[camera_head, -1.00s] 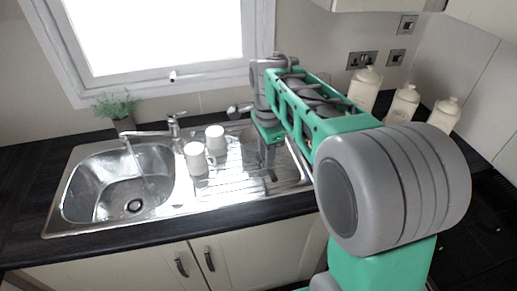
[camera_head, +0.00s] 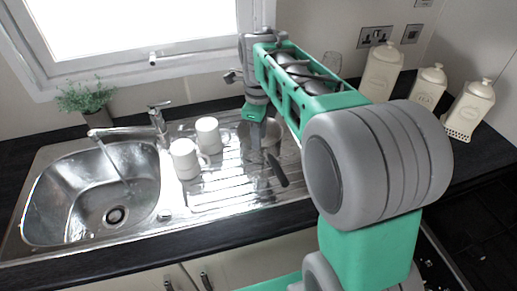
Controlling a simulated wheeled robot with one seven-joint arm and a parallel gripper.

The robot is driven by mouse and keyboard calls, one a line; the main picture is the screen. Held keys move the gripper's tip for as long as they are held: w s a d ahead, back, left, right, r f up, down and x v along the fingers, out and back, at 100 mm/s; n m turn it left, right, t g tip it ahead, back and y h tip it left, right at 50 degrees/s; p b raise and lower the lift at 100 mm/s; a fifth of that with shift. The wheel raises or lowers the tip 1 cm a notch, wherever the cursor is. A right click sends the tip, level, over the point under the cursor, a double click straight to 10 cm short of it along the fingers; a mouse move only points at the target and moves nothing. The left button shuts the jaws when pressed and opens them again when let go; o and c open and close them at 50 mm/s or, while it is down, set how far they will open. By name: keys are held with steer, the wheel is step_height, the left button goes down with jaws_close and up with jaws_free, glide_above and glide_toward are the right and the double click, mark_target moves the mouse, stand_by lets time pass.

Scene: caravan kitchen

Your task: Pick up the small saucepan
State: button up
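The small saucepan (camera_head: 272,137) looks like a shiny metal pan on the ribbed draining board, right of two white mugs. Its dark handle (camera_head: 278,171) points toward the front right. My gripper (camera_head: 256,138) reaches down at the saucepan, and its lower part overlaps the pan in the picture. The arm and gripper hide part of the pan. The fingertips are too small and covered to tell whether they are apart, shut or touching the pan.
Two white mugs (camera_head: 185,160) (camera_head: 208,135) stand close to the left of my gripper. The sink basin (camera_head: 85,195) and tap (camera_head: 158,120) lie farther left. A potted plant (camera_head: 88,98) stands behind.

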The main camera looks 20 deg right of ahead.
mark_target(257, 161)
steer(key=f, duration=0.2)
steer(key=f+p, duration=0.1)
steer(key=f, duration=0.5)
steer(key=shift+w+a, duration=0.25)
steer(key=shift+a, duration=0.05)
steer(key=shift+c, duration=0.4)
jaws_close()
stand_by(0.5)
